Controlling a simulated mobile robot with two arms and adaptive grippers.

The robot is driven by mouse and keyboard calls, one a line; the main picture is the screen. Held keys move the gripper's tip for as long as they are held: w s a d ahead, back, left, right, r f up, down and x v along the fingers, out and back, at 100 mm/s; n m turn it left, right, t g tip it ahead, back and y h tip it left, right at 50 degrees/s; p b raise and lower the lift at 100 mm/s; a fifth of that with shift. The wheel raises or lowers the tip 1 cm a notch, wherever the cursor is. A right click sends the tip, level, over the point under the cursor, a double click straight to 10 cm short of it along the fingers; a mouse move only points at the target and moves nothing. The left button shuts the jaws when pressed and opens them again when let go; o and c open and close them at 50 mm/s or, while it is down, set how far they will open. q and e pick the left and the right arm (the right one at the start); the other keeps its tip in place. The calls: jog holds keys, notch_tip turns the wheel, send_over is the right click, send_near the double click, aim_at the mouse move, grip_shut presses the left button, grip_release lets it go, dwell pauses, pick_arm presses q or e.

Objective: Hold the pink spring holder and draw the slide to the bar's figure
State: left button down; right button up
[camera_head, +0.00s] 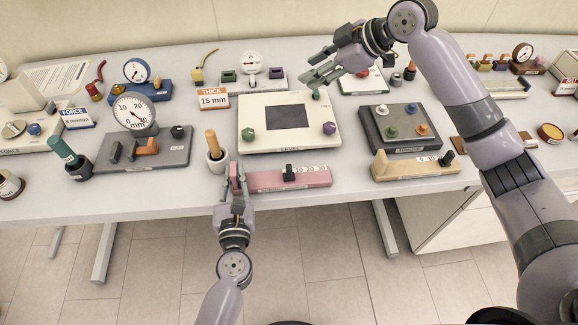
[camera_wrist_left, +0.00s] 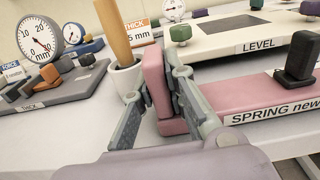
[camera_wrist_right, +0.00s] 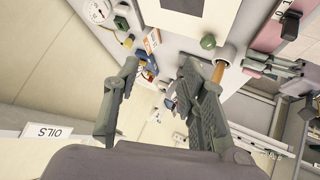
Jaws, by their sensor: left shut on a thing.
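The pink spring holder (camera_head: 262,180) lies along the front edge of the table, labelled SPRING newton in the left wrist view (camera_wrist_left: 245,97). Its black slide (camera_head: 289,173) stands on the holder just left of the printed figures. The slide also shows in the left wrist view (camera_wrist_left: 298,62). My left gripper (camera_head: 237,180) is shut on the holder's upright pink end post (camera_wrist_left: 157,82), one finger on each side. My right gripper (camera_head: 318,78) is open and empty, raised above the back of the LEVEL board. A force card (camera_head: 77,117) reading newton stands at the left.
A white cup (camera_head: 217,160) with a wooden handle stands close behind my left gripper. The LEVEL board (camera_head: 262,140) lies behind the holder. A cream slide gauge (camera_head: 400,166) lies to its right. The THICK dial stand (camera_head: 115,158) is at left.

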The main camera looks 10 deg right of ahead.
aim_at(290, 167)
jog(key=s+a+f+n+g+h, duration=0.1)
jog(key=s+f+g+h, duration=0.15)
jog(key=s, duration=0.45)
jog(key=s+a+f+n+g+h, duration=0.1)
jog(key=s+a+f+n+g, duration=0.1)
jog(key=s+f+g, duration=0.3)
jog(key=a+f, duration=0.1)
jog(key=f, duration=0.2)
jog(key=s+a+f+t, duration=0.1)
jog(key=a+f, duration=0.1)
jog(key=f, duration=0.1)
jog(key=a+f+t, duration=0.1)
jog(key=f, duration=0.2)
jog(key=shift+s+a+f, duration=0.15)
jog(key=shift+s+f, duration=0.05)
jog(key=shift+f, duration=0.1)
jog(key=shift+c, duration=0.2)
grip_shut()
